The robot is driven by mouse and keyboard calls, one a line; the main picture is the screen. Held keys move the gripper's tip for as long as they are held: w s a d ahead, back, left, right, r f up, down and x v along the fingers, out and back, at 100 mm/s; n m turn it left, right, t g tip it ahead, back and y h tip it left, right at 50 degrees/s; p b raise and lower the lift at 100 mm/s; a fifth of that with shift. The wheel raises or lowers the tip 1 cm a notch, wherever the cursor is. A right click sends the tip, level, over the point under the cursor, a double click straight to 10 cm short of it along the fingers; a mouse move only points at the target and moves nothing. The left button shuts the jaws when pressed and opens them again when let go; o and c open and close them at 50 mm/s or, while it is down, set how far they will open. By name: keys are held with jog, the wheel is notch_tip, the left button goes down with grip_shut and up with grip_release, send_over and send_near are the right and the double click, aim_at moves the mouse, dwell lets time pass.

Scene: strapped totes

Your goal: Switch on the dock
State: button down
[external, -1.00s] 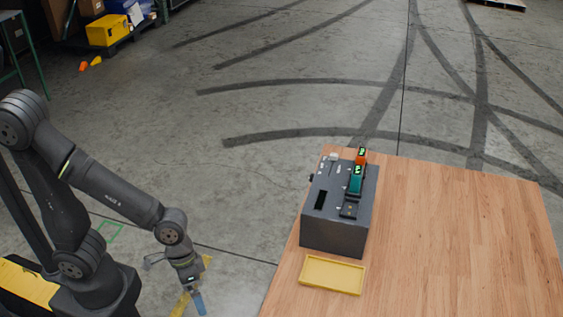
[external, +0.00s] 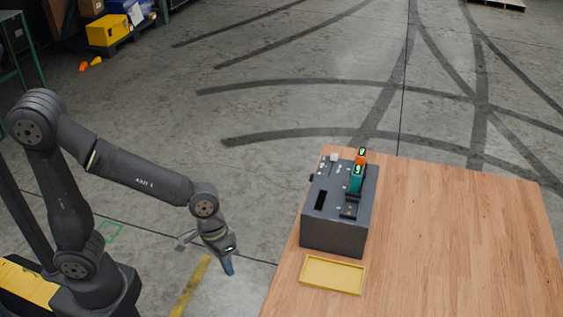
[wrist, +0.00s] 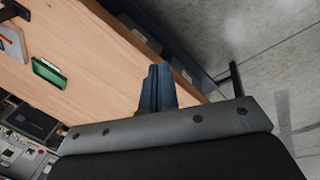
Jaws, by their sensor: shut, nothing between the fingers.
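The dock (external: 334,232) is a dark grey box on the wooden table. Its top carries a black slot, small light-coloured controls (external: 334,157) and a knob on the left side. A teal module (external: 356,180) and an orange module (external: 361,159) stand upright at its right side, with lit green readouts. My gripper (external: 229,268) is shut and empty, pointing down over the floor left of the table, apart from the dock. Its blue fingers (wrist: 155,88) show together in the wrist view. A grey panel with a dark slot (wrist: 32,122) shows at that view's lower left.
A shallow yellow tray (external: 333,275) lies in front of the dock on the table (external: 460,240). The table's right side is clear. In the wrist view, a green object (wrist: 48,73) lies on wood. Yellow boxes and shelving stand far back left.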

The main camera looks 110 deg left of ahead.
jog(key=w+a+r+n, duration=0.1)
jog(key=a+r+n, duration=0.2)
jog(key=a, duration=1.1)
jog(key=w+a+r+n+t+y, duration=0.1)
jog(key=a+r+n, duration=0.2)
jog(key=a, duration=1)
jog(key=shift+w+a+r+n, duration=0.35)
jog(key=shift+n, duration=0.05)
jog(key=shift+f, duration=0.1)
jog(key=w+f, duration=0.7)
jog(key=f, duration=0.2)
jog(key=shift+w+f, duration=0.15)
jog(key=shift+f, duration=0.25)
